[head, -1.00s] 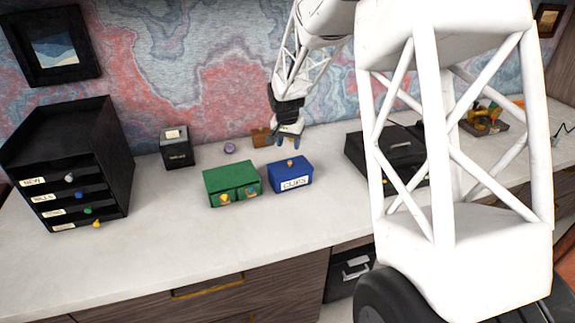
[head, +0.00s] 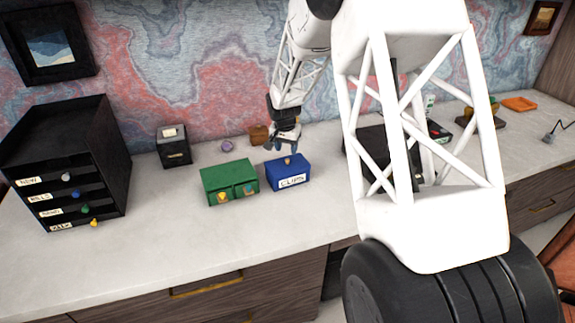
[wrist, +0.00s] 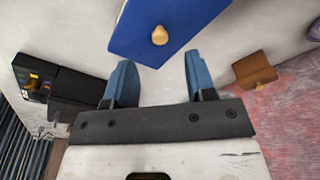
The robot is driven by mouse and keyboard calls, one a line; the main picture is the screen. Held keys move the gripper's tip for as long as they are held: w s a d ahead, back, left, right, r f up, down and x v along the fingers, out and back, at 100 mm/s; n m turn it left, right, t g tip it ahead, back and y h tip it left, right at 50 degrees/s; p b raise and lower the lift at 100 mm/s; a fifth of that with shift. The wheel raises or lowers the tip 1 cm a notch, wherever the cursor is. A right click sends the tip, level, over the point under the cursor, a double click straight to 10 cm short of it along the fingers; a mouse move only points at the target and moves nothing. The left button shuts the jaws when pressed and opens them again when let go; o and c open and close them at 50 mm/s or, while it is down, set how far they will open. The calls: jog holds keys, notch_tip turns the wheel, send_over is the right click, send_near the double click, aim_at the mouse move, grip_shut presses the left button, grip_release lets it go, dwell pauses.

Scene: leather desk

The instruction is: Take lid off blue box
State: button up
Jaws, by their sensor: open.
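The blue box (head: 289,178) with a "CLIPS" label stands on the desk with its lid on. Its lid (wrist: 180,22) fills the top middle of the wrist view, with a tan round knob (wrist: 160,36) on it. My gripper (head: 282,146) is just behind and above the box in the head view. In the wrist view my gripper (wrist: 157,78) is open and empty. Its two blue fingers are spread near the lid's edge, with the knob a little beyond them. I cannot tell how high the fingertips are above the lid.
A green box (head: 229,182) stands close to the blue box's left. Behind are a small brown object (head: 259,135), a purple round object (head: 227,146) and a black box (head: 174,147). A black drawer unit (head: 68,163) is at left. The front desk surface (head: 175,230) is clear.

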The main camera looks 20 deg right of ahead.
aim_at(288, 160)
jog(key=shift+f, duration=0.25)
jog(key=shift+f, duration=0.15)
jog(key=shift+w+d+f, duration=0.15)
jog(key=shift+w+f, duration=0.05)
jog(key=shift+f, duration=1.05)
jog(key=shift+w+d+f, duration=0.15)
jog(key=shift+f, duration=1.05)
grip_shut()
